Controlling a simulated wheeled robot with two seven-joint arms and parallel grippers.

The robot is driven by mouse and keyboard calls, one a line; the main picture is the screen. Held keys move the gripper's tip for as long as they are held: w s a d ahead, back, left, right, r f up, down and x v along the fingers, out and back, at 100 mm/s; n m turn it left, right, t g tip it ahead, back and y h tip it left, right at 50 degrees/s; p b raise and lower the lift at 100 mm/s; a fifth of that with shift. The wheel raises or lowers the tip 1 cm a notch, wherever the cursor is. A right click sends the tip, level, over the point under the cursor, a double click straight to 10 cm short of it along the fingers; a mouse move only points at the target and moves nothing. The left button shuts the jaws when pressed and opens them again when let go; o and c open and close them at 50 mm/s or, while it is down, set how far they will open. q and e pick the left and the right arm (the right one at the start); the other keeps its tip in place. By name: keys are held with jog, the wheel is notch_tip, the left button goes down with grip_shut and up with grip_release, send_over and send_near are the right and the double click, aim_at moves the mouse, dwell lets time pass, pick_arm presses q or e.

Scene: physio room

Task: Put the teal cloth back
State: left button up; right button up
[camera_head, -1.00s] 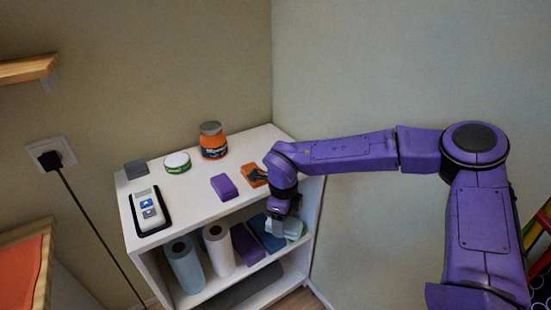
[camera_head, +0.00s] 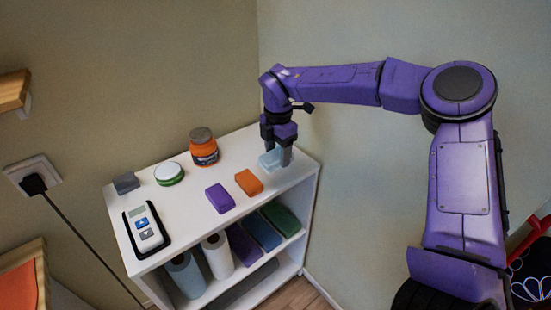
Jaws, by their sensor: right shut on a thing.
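The teal cloth (camera_head: 269,159) is a small pale blue-green block at the right end of the white shelf unit's top (camera_head: 190,206). My right gripper (camera_head: 278,154) points down from above and is shut on the cloth, partly hiding it. The cloth is at or just above the top surface; I cannot tell whether it touches. It is to the right of and behind an orange block (camera_head: 249,182) and a purple block (camera_head: 220,198), apart from both. My left gripper is not in view.
The shelf below holds rolls (camera_head: 217,256) and purple, blue and green (camera_head: 281,219) folded items. A wall is close behind.

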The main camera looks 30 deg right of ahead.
jog(key=w+d+f, duration=0.1)
jog(key=w+f, duration=0.1)
jog(key=w+d+f+p, duration=0.1)
jog(key=w+f, duration=0.1)
jog(key=w+d+f+p, duration=0.1)
jog(key=w+f, duration=0.1)
jog(key=shift+d+f, duration=0.3)
jog(key=shift+f, duration=0.05)
notch_tip(320, 180, down, 3)
jog(key=shift+w+f+p, duration=0.1)
jog(key=shift+f+p, duration=0.05)
jog(key=shift+p, duration=0.35)
jog(key=shift+f, duration=0.1)
jog(key=o, duration=0.7)
jog(key=shift+f+b, duration=0.1)
jog(key=shift+b, duration=0.2)
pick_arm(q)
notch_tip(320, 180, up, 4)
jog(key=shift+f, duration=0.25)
pick_arm(e)
jog(key=o, duration=0.4)
jog(key=shift+r+p, duration=0.35)
pick_arm(q)
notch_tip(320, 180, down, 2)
jog(key=b, duration=0.2)
jog(key=shift+b, duration=0.35)
pick_arm(e)
notch_tip(320, 180, up, 12)
jog(key=shift+f, duration=0.15)
